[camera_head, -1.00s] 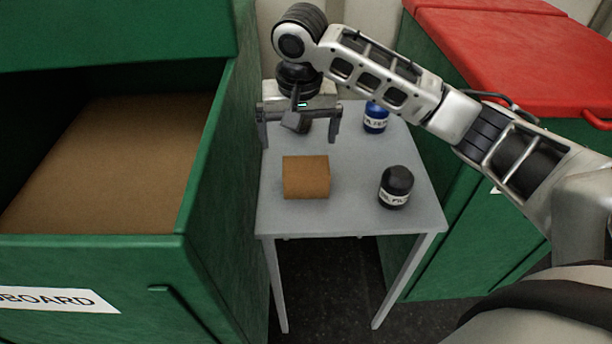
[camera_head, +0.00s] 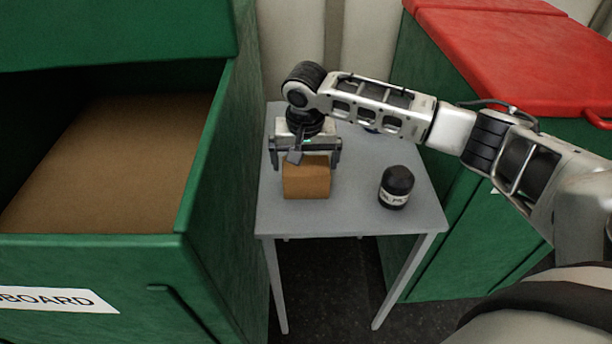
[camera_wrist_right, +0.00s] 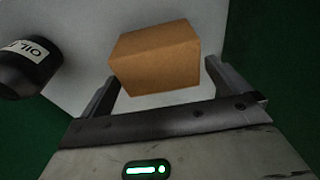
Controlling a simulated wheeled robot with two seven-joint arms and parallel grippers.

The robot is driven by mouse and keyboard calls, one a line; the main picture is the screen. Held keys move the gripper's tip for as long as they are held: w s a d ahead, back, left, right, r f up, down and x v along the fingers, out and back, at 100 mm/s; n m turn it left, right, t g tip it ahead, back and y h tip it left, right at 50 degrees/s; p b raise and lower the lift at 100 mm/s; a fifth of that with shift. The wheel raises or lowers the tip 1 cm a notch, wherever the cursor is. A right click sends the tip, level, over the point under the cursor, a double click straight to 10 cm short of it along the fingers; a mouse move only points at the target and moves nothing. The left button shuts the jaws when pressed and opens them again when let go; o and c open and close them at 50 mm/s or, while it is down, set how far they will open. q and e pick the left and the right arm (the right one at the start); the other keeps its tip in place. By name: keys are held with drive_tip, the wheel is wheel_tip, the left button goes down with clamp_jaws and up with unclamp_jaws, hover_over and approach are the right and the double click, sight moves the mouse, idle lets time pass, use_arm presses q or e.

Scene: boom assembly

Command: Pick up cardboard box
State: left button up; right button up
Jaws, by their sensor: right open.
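A small brown cardboard box (camera_head: 306,182) sits on the grey table (camera_head: 350,212), near its left side. My right gripper (camera_head: 306,164) is open and low at the box's far side, and hides part of its top edge. In the right wrist view the box (camera_wrist_right: 156,58) lies just past the two spread fingertips (camera_wrist_right: 162,80), roughly centred between them. I cannot tell whether the fingers touch it. My left gripper is not in view.
A black oil bottle (camera_head: 396,188) stands on the table to the right of the box. A blue bottle is mostly hidden behind my right arm. An open green bin (camera_head: 215,190) stands left of the table. A green bin with a red lid (camera_head: 510,55) stands at the right.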

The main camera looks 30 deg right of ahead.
sight(306, 165)
drive_tip(key=f, duration=0.4)
drive_tip(key=shift+w+d, duration=0.15)
drive_tip(key=shift+d, duration=0.05)
drive_tip(key=shift+r, duration=0.1)
drive_tip(key=c, duration=0.7)
drive_tip(key=shift+r, duration=0.1)
